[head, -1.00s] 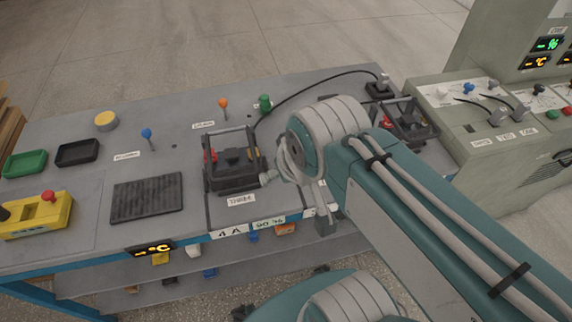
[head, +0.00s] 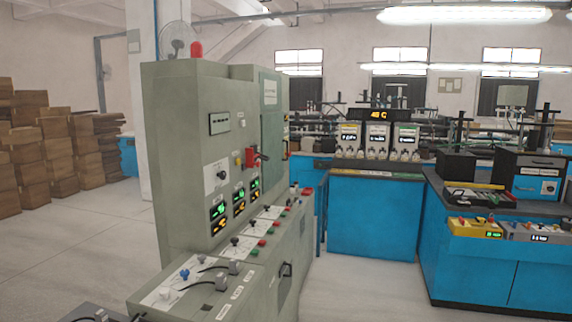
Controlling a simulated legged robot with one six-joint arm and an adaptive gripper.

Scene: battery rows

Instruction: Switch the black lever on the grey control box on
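A small grey box (head: 528,232) with a lit display on its front sits at the right end of the blue bench, beside a yellow box (head: 474,228). Small controls show on its top, but they are too small to tell a black lever or its position. A tall grey-green control cabinet (head: 175,150) stands left of centre. It has black knobs, lit green and orange displays and a red switch (head: 251,157).
The cabinet's low sloped console (head: 285,240) reaches toward me at the lower left. Blue benches (head: 375,215) stand beyond and to the right. Stacked brown boxes (head: 60,160) are at the far left. Pale floor (head: 360,285) is clear between console and right bench.

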